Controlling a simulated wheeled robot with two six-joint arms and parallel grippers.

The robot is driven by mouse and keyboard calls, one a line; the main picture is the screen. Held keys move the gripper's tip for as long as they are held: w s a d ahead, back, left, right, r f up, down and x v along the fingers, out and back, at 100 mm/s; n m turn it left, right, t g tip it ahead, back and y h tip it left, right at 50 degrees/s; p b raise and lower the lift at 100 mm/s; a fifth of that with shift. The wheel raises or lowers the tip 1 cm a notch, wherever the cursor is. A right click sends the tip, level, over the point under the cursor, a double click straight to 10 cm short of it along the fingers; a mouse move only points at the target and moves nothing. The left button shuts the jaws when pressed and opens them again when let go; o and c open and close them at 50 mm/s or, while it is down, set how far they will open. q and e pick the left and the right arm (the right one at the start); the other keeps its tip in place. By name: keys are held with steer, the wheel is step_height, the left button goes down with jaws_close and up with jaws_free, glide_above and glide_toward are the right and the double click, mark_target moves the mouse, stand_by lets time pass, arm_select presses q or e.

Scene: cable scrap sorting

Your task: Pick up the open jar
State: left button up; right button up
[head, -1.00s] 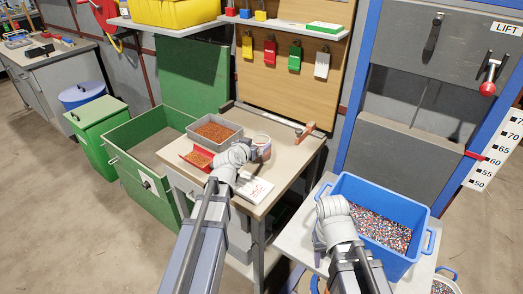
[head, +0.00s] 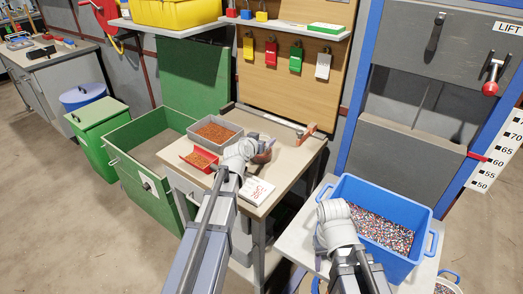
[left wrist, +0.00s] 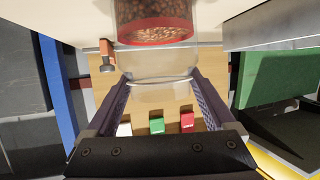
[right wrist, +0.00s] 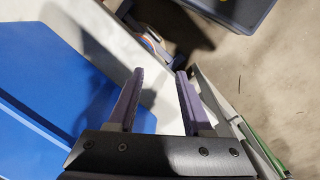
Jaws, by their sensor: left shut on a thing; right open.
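The open jar is clear, with brown granules in its lower part. In the left wrist view, which looks upside down, the jar (left wrist: 160,65) stands between the fingers of my left gripper (left wrist: 158,85), near its rim. My left gripper (head: 263,146) is shut on it. In the head view the jar (head: 261,158) is mostly hidden behind that gripper, over the beige workbench (head: 290,160); I cannot tell whether it touches the top. My right gripper (right wrist: 159,72) is open and empty beside the blue crate, largely hidden by my arm in the head view.
The blue crate (head: 424,254) of coloured granules stands right.

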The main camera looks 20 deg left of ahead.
arm_select(q)
jaws_close()
stand_by(0.5)
step_height(320, 180, up, 10)
steer(key=p, duration=1)
